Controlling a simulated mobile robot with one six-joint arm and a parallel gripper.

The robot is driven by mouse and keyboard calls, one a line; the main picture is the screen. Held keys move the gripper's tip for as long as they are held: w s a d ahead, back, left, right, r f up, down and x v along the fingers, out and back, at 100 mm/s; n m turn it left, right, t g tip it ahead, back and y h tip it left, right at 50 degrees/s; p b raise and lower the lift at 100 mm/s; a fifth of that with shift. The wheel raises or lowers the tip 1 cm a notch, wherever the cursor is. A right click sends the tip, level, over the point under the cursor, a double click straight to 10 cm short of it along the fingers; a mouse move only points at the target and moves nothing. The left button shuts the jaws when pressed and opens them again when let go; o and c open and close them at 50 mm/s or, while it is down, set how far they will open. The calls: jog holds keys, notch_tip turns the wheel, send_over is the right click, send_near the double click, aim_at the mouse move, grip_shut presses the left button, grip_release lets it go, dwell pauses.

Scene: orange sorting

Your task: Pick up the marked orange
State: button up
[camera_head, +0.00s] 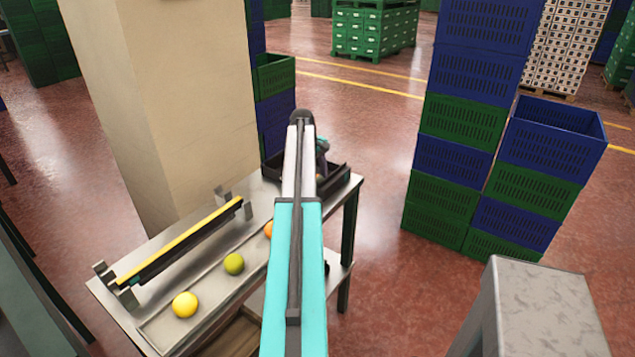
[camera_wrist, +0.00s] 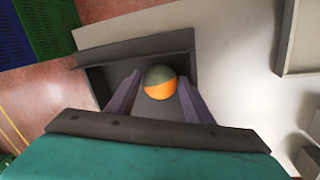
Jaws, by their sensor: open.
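In the wrist view, a round fruit (camera_wrist: 158,88), part orange and part grey-green, lies in a dark shallow tray (camera_wrist: 181,40). My gripper (camera_wrist: 159,78) is open, with one finger on each side of the fruit. I cannot tell whether the fingers touch it. In the head view, my arm hides most of the gripper and the fruit in the dark tray (camera_head: 338,184). Another orange (camera_head: 268,230) shows partly behind my arm on the metal table. No clear mark is readable on either.
A beige pillar (camera_head: 170,110) stands behind the table. Stacked crates (camera_head: 465,115) stand to the right, with open floor between.

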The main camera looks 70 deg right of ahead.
jog(key=c, duration=0.7)
jog(key=shift+c, duration=0.2)
jog(key=shift+s+d+r+b+v, duration=0.1)
jog(key=shift+s+d+b+v, duration=0.25)
jog(key=shift+v, duration=1.3)
jog(key=shift+s+d+r+b+v, duration=0.1)
jog(key=shift+d+b+v, duration=0.3)
jog(key=shift+v, duration=1.25)
jog(key=shift+s+d+r+b+v, duration=0.15)
jog(key=shift+b+v, duration=0.45)
jog(key=shift+v, duration=1)
jog(key=shift+d+f, duration=0.1)
